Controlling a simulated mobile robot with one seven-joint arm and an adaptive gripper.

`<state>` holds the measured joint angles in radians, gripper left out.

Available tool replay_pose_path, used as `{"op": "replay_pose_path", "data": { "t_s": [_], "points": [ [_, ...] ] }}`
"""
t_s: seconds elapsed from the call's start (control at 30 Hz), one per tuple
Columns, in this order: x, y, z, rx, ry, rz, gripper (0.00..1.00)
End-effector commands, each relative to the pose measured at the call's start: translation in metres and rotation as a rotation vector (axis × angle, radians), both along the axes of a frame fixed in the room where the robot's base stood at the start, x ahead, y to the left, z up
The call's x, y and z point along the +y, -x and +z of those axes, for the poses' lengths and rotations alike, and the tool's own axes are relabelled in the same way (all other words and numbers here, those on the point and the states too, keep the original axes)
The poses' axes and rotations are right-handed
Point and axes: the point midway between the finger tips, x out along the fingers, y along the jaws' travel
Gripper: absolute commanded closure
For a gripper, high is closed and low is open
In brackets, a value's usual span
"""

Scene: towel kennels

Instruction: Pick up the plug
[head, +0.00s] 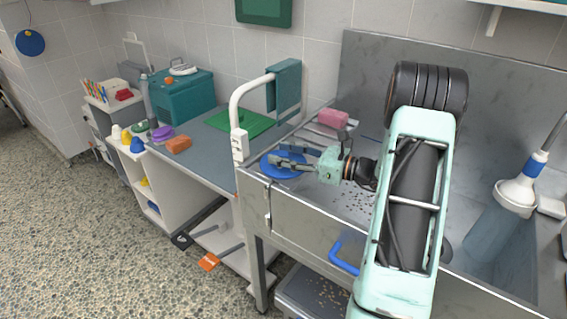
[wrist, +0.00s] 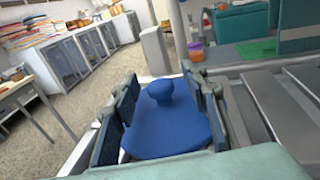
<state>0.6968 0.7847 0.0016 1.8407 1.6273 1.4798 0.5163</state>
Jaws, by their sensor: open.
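The plug is a blue disc with a round knob on top, and in the head view the plug (head: 280,172) lies flat at the left end of the steel sink unit. My gripper (head: 279,154) is over it, fingers pointing left. In the wrist view the plug (wrist: 165,130) shows between the two fingers of my gripper (wrist: 162,90), with its knob standing up near the fingertips. The fingers are apart, with visible gaps beside the knob. Part of the plug is hidden by the fingers in the head view.
A pink block (head: 332,118) sits on slats behind my gripper. The sink's front wall (head: 310,220) rises nearby. A counter with a green mat (head: 250,123) lies beyond.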

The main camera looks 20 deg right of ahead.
Motion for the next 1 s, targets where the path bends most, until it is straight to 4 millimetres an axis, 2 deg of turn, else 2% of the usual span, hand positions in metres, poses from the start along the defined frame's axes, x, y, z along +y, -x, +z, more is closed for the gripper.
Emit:
{"op": "replay_pose_path", "data": {
  "t_s": [0.07,0.43,0.77,0.87,1.0],
  "points": [
    [0.000,0.000,0.000,0.000,0.000,0.000,0.61],
    [0.000,0.000,0.000,0.000,0.000,0.000,1.00],
    [0.000,0.000,0.003,-0.001,0.000,0.000,1.00],
    [0.000,0.000,0.009,-0.003,0.001,0.000,1.00],
    [-0.001,0.000,0.027,-0.004,0.002,0.000,1.00]
  ]
}}
